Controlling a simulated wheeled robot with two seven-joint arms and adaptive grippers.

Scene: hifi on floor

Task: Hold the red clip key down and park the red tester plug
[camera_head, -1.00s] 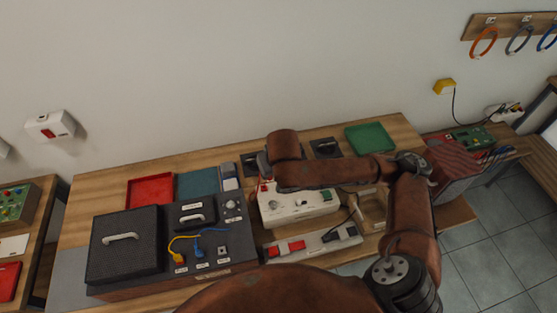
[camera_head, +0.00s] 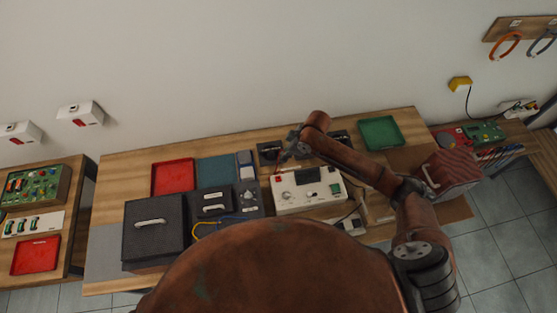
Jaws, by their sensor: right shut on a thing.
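The white tester (camera_head: 310,199) stands on the bench with a knob, a dark display and a red key (camera_head: 278,179) at its back left corner. My right gripper (camera_head: 284,156) is behind and above that corner, near a dark block on the bench, and points down. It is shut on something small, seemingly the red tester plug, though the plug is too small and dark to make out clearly. The right forearm crosses over the tester's back right. Nothing is seen touching the red key. My left gripper is out of view.
Dark blocks stand behind the tester (camera_head: 268,153). A red tray (camera_head: 173,177), a blue-grey mat (camera_head: 215,169) and a dark case (camera_head: 152,236) are to the left. A green tray (camera_head: 380,132) is at the back right. A brown link of mine hides the front of the bench.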

